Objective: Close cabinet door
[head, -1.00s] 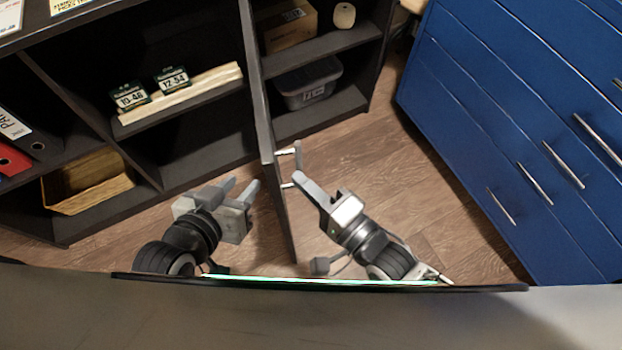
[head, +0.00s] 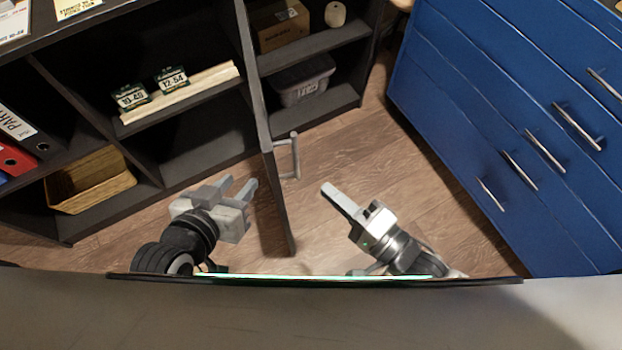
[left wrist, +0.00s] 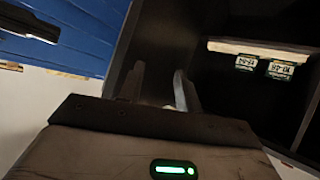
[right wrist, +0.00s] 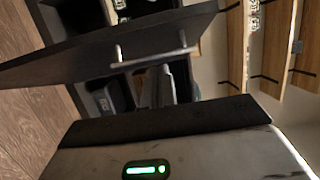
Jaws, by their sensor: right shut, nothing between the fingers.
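The dark cabinet door (head: 268,165) stands open, seen nearly edge-on in the head view, swung out from the dark cabinet (head: 205,150). Its silver bar handle (head: 288,158) is on the door's right face. My left gripper (head: 238,187) is open and empty, left of the door on the shelf side. My right gripper (head: 328,188) is shut and empty, right of the door and apart from the handle. The right wrist view shows the door (right wrist: 110,45) and handle (right wrist: 155,60) beyond the fingers. In the left wrist view, the fingers (left wrist: 158,80) are apart.
The cabinet shelves hold string boxes (head: 130,96), a wooden tray (head: 90,182), a cardboard box (head: 278,25) and a grey plastic bin (head: 303,82). A blue drawer unit (head: 490,120) stands at the right. Wood floor (head: 350,150) lies clear between it and the door.

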